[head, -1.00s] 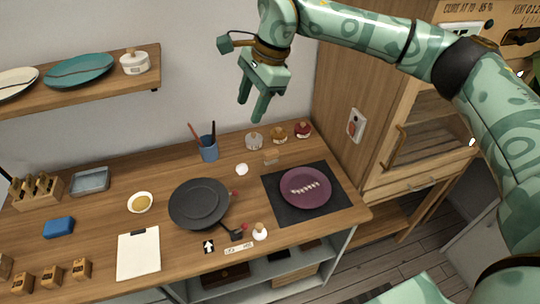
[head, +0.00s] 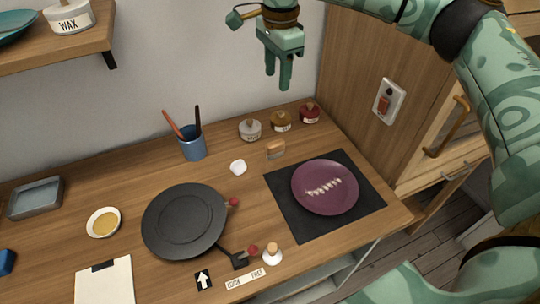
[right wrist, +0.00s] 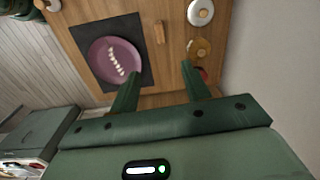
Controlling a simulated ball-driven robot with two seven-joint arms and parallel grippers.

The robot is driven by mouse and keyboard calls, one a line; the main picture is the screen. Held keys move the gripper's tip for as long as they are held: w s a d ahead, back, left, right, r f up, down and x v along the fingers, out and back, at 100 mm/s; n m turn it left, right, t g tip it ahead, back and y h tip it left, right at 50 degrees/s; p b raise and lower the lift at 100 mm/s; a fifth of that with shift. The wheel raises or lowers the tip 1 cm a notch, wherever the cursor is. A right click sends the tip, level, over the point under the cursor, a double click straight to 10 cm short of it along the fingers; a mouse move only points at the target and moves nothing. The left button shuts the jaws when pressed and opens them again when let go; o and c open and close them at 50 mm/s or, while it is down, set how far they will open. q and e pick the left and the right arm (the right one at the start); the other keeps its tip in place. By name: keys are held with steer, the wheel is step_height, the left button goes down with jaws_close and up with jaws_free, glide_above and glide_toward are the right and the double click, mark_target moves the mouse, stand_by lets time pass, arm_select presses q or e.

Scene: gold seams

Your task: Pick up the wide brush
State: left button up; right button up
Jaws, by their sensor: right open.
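A small tan block-like thing (head: 276,149), which looks like the wide brush, stands on the bench behind the plate. It also shows in the right wrist view (right wrist: 159,32), beyond and between the fingertips. My right gripper (head: 278,84) is open and empty, in the air above the back of the bench. In the right wrist view its two fingers (right wrist: 158,78) are spread apart and touch nothing. A blue cup (head: 192,147) holds a red-orange handle and a dark handle; their lower ends are hidden. My left gripper is out of view.
A purple plate (head: 312,199) with pale stitch-like marks lies on a dark mat (head: 368,205). Several lidded jars, including a white one (head: 250,130), stand along the wall. A black round pan-like turntable (head: 150,230) sits mid-bench. A wooden cabinet (head: 350,75) stands at right.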

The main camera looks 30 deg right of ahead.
steer(key=b, duration=0.5)
glide_above(275, 143)
step_height(275, 143, down, 10)
steer(key=shift+g, duration=0.3)
step_height(275, 143, down, 10)
steer(key=b, duration=0.3)
steer(key=shift+w+a+r, duration=0.15)
steer(key=shift+r, duration=0.05)
steer(key=f+b, duration=0.1)
steer(key=f, duration=0.1)
steer(key=f+b, duration=0.1)
steer(key=f, duration=0.1)
steer(key=f+b, duration=0.1)
steer(key=f, duration=0.1)
steer(key=shift+d, duration=0.25)
steer(key=shift+r, duration=0.2)
steer(key=shift+c, duration=0.6)
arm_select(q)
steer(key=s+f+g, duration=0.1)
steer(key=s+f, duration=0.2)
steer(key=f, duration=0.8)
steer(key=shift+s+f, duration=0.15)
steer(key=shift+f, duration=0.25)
arm_select(e)
jaws_close()
